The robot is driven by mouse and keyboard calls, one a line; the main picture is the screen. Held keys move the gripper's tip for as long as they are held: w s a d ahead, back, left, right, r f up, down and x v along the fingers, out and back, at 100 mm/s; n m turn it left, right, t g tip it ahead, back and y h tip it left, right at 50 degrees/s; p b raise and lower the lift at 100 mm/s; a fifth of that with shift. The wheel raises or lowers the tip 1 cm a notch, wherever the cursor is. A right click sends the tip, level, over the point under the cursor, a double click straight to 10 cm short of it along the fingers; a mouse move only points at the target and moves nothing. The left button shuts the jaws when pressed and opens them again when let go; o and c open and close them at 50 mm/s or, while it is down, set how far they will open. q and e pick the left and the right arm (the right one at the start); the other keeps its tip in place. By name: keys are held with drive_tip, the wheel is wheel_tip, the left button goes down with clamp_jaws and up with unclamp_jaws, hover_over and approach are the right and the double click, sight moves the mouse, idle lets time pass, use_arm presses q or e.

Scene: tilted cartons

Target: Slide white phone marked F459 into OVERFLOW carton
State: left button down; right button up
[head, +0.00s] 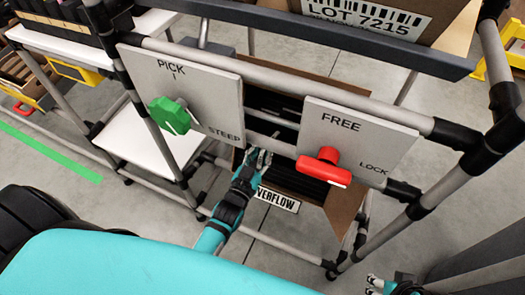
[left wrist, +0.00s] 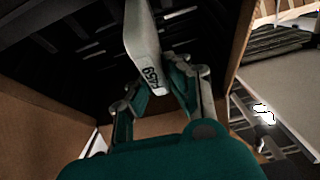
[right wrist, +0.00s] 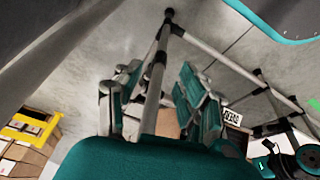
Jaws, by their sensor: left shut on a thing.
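The white phone marked F459 (left wrist: 142,38) is between the fingers of my left gripper (left wrist: 163,92) in the left wrist view. It points away from the gripper toward the dark slotted inside of the OVERFLOW carton. In the head view my left arm reaches into the carton (head: 345,205), just above its OVERFLOW label (head: 278,201); the phone is not clear there. Brown carton walls (left wrist: 238,30) flank the gripper in the left wrist view. My right gripper (head: 375,284) is low at the right of the head view, open and empty in the right wrist view (right wrist: 160,95).
A grey pipe frame surrounds the carton. Above it are a PICK/STEEP panel (head: 190,85) with a green knob (head: 170,116) and a FREE/LOCK panel (head: 358,140) with a red handle (head: 323,167). A LOT 7215 carton (head: 400,20) stands higher. A white shelf (head: 150,145) is at left.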

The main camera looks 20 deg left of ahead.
use_arm(q)
drive_tip(key=shift+w, duration=0.1)
use_arm(e)
drive_tip(key=shift+s+d, duration=0.15)
drive_tip(key=shift+s, duration=0.05)
drive_tip(key=shift+s, duration=0.25)
use_arm(q)
drive_tip(key=shift+w+f, duration=0.1)
drive_tip(key=shift+w, duration=0.2)
use_arm(e)
drive_tip(key=shift+r, duration=0.3)
use_arm(q)
drive_tip(key=shift+w, duration=0.1)
use_arm(e)
drive_tip(key=shift+r, duration=0.3)
use_arm(q)
drive_tip(key=c, duration=1.2)
unclamp_jaws()
drive_tip(key=shift+f, duration=0.1)
